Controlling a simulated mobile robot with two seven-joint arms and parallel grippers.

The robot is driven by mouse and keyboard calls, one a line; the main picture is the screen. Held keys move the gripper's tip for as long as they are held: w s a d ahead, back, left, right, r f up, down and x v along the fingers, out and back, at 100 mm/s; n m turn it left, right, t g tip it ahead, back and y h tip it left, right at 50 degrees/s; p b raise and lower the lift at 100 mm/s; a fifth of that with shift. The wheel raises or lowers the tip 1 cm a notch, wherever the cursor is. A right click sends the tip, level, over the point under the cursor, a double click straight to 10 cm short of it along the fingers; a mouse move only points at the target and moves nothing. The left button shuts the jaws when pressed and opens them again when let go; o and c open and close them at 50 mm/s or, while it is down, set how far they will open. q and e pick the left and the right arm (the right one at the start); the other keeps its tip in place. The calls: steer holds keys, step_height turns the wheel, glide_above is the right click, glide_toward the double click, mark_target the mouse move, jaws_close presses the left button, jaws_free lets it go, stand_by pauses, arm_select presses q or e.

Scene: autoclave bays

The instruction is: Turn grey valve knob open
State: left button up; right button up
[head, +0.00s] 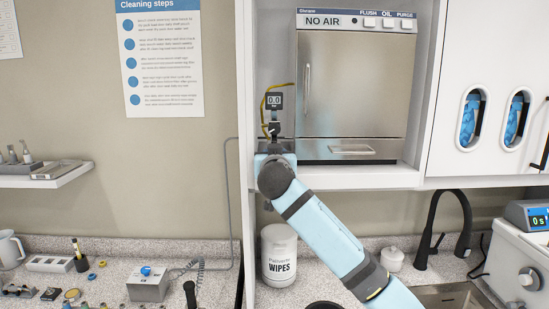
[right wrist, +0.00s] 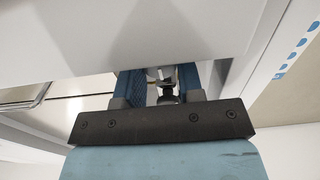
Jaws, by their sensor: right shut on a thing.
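My right gripper (head: 274,131) is raised at the left side of the autoclave, just under a small gauge (head: 274,101) reading 0.0. In the right wrist view its two blue fingers (right wrist: 160,80) stand on either side of the grey valve knob (right wrist: 159,74), and the gripper is shut on it. A dark round fitting (right wrist: 168,95) also shows between the fingers. In the head view the knob is mostly hidden by my gripper, so its turn angle cannot be told. My left gripper is not in view.
The steel autoclave (head: 355,85), labelled NO AIR, stands on a white shelf (head: 365,178) right of my gripper. A yellow hose (head: 264,108) runs beside the gauge. A wipes tub (head: 279,255) and a black faucet (head: 443,225) are on the counter below.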

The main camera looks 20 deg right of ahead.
steer(key=shift+n, duration=0.3)
steer(key=n, duration=0.8)
steer(key=shift+a+n, duration=0.1)
steer(key=shift+n, duration=0.2)
steer(key=n, duration=0.4)
steer(key=shift+f+n, duration=0.1)
steer(key=shift+n, duration=2.1)
steer(key=o, duration=0.9)
steer(key=shift+a, duration=0.1)
steer(key=shift+f, duration=0.1)
